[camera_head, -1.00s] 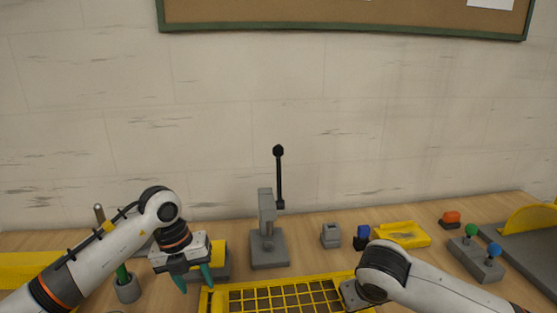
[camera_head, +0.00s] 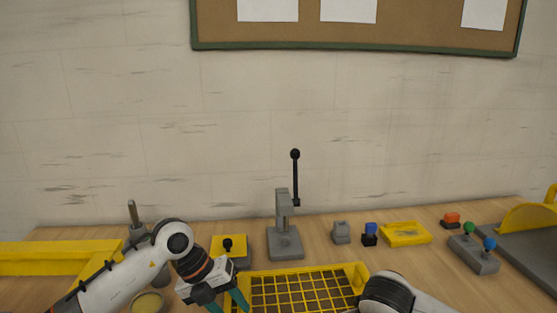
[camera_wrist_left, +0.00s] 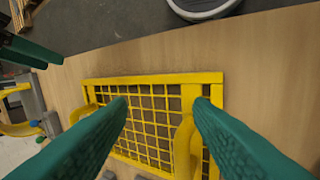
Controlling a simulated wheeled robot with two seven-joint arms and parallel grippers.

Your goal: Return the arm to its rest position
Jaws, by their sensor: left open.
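My left arm comes in from the left in the head view. Its gripper (camera_head: 226,301) is open, with its green fingers pointing down beside the left end of the yellow grid tray (camera_head: 262,274). In the left wrist view the two green fingers (camera_wrist_left: 160,112) stand wide apart with nothing between them, over the yellow grid tray (camera_wrist_left: 150,79). My right arm shows at the lower right of the head view; its gripper is below the picture edge.
A grey lever press (camera_head: 285,243) stands behind the tray. A grey block (camera_head: 341,233), blue-topped block (camera_head: 370,235) and yellow tray (camera_head: 405,234) lie right of it. A joystick box (camera_head: 474,254) is farther right. A yellow beam (camera_head: 50,258) is at left.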

